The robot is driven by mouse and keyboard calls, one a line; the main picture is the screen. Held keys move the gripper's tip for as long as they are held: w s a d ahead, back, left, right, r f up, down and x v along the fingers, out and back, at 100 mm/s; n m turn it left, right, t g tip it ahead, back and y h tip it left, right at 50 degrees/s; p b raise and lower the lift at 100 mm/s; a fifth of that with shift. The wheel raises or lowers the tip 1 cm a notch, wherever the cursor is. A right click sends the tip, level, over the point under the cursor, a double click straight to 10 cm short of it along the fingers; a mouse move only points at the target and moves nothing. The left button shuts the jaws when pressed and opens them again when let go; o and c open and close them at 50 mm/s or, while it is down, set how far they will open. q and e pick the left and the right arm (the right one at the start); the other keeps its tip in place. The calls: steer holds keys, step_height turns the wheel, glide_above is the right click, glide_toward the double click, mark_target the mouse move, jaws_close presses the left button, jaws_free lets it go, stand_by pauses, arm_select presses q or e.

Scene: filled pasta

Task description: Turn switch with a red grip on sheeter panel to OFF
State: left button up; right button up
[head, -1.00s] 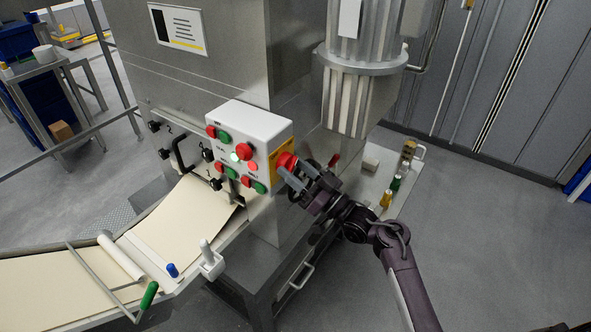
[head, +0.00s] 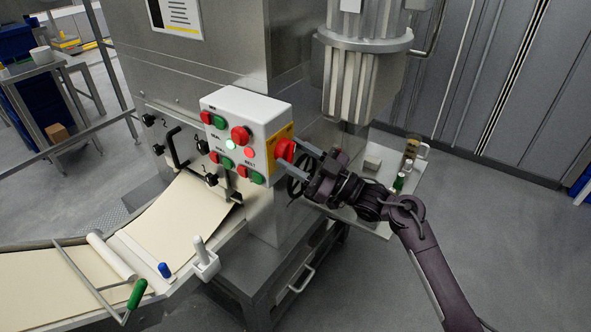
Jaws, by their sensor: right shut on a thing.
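The red grip switch (head: 285,150) sits on a yellow plate on the right side of the white control box (head: 247,107). My right gripper (head: 292,160) reaches it from the right and is shut on the red grip, one finger above the other in the picture. The fingers hide part of the grip, and I cannot read its position. My left gripper is not in view.
The sheeter's steel body (head: 225,50) stands behind the box. A dough sheet (head: 180,226) lies on the belt at lower left, near a green-handled tool (head: 137,294). A shelf with small bottles (head: 399,183) is behind my right arm. Open floor lies at right.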

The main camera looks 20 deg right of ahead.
steer(key=n+g+b, duration=0.2)
steer(key=n+b, duration=0.2)
steer(key=n+g+y+b, duration=0.1)
steer(key=n+g+b, duration=0.1)
steer(key=n+b, duration=0.2)
steer(key=shift+w+d+n, duration=0.1)
steer(key=shift+d+n, duration=0.05)
steer(key=shift+n, duration=0.55)
steer(key=n+g+b, duration=0.1)
steer(key=n+b, duration=0.1)
steer(key=shift+r+n+h, duration=0.15)
steer(key=shift+n+h, duration=0.15)
steer(key=shift+r+n+g+h+b, duration=0.15)
steer(key=shift+n+g+h+b, duration=0.4)
steer(key=shift+n, duration=0.85)
steer(key=o, duration=1)
steer(key=shift+r, duration=0.1)
steer(key=shift+c, duration=0.2)
steer(key=shift+y, duration=0.25)
